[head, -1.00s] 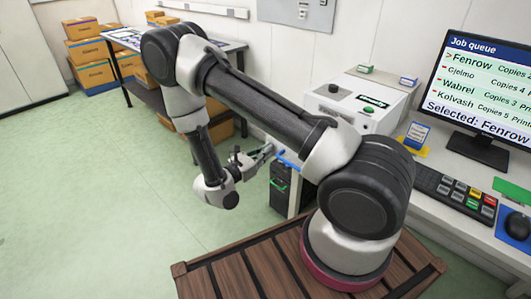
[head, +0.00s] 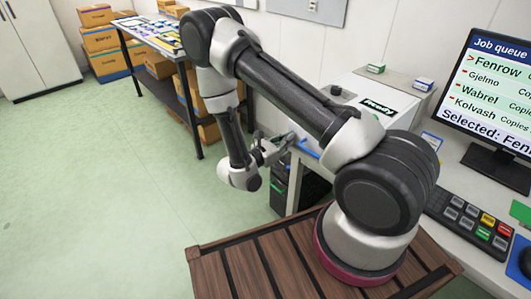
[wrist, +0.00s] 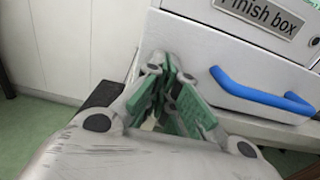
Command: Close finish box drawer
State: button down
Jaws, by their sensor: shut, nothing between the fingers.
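The finish box (wrist: 190,40) is a white cabinet with a dark "Finish box" label (wrist: 265,14). Its drawer front (wrist: 205,55) below the label has a blue bar handle (wrist: 262,93). In the head view the handle (head: 308,149) shows partly, low on the white machine. My gripper (wrist: 172,90), with green finger pads, is shut and empty. It is left of the handle, by the left end of the drawer front. I cannot tell whether it touches the front. The head view shows my gripper (head: 284,143) small, near the desk's left end. How far the drawer stands out is unclear.
The white machine with a "Ready" display (head: 378,106) stands on the desk beside the monitor (head: 500,100) and keyboard (head: 470,215). A black computer case (head: 279,190) is under the desk. A table (head: 160,50) and cardboard boxes (head: 100,40) are at the back left. The green floor is clear at left.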

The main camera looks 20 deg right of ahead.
jog(key=shift+x, duration=2.65)
jog(key=shift+r, duration=0.1)
